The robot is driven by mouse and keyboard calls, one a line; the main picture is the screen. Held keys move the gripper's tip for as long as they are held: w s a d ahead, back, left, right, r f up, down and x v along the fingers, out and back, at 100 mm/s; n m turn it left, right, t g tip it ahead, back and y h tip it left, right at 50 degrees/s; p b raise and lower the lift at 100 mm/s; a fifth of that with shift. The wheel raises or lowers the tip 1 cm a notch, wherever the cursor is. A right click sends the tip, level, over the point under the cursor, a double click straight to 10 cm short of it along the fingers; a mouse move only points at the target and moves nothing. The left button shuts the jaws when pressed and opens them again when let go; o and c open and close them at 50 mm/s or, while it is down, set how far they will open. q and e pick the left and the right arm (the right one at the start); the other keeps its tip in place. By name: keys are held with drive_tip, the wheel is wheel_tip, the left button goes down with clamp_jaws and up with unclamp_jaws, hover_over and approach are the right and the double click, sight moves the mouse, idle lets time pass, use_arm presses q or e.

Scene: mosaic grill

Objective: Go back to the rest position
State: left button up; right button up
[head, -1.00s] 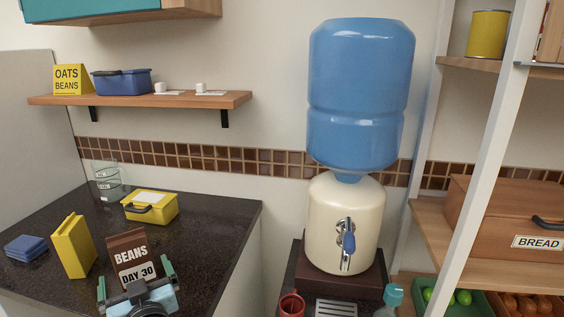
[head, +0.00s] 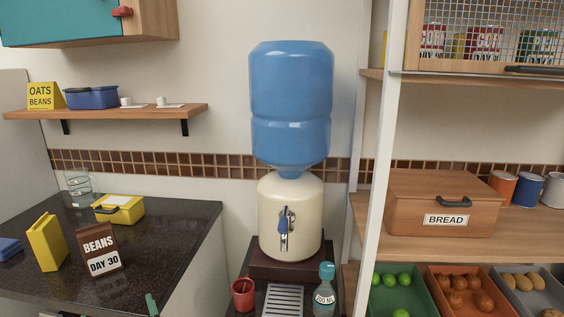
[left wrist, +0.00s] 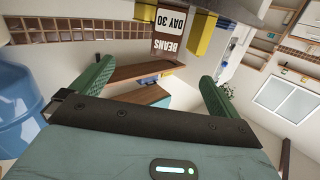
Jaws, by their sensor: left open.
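My left gripper (left wrist: 152,80) is open in the left wrist view, its two green fingers wide apart with nothing between them. In the head view only a green fingertip (head: 152,305) shows at the bottom edge, in front of the dark counter. The brown beans packet marked DAY 30 (head: 101,250) stands upright on the counter, apart from the finger. It also shows upside down beyond the fingers in the left wrist view (left wrist: 169,30). My right gripper is in neither view.
A yellow box (head: 46,243) and a yellow lunch box (head: 119,210) stand on the dark counter (head: 170,245). A water dispenser (head: 290,215) stands mid-view, with a red mug (head: 243,294) and a bottle (head: 324,292) below. Shelves with a bread box (head: 440,205) are at right.

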use_arm(q)
drive_tip(key=s+d+f+m+g+h+p, duration=0.1)
drive_tip(key=s+d+f+m+h, duration=0.25)
drive_tip(key=f, duration=0.45)
drive_tip(key=s+d+f+m+g+h, duration=0.1)
drive_tip(key=s+d+f+m+h, duration=0.15)
drive_tip(key=s+f, duration=0.4)
drive_tip(key=s+d+f+m+g+h, duration=0.1)
drive_tip(key=s+d+f+h, duration=0.1)
drive_tip(key=s+f, duration=0.4)
drive_tip(key=s+d+f+m+g+h+p, duration=0.1)
drive_tip(key=s+f, duration=0.6)
drive_tip(key=s, duration=0.8)
drive_tip(key=d+g+h, duration=0.1)
drive_tip(key=d+h, duration=0.1)
drive_tip(key=shift+s+f+h, duration=0.2)
drive_tip(key=shift+s+h, duration=0.05)
drive_tip(key=shift+h, duration=0.15)
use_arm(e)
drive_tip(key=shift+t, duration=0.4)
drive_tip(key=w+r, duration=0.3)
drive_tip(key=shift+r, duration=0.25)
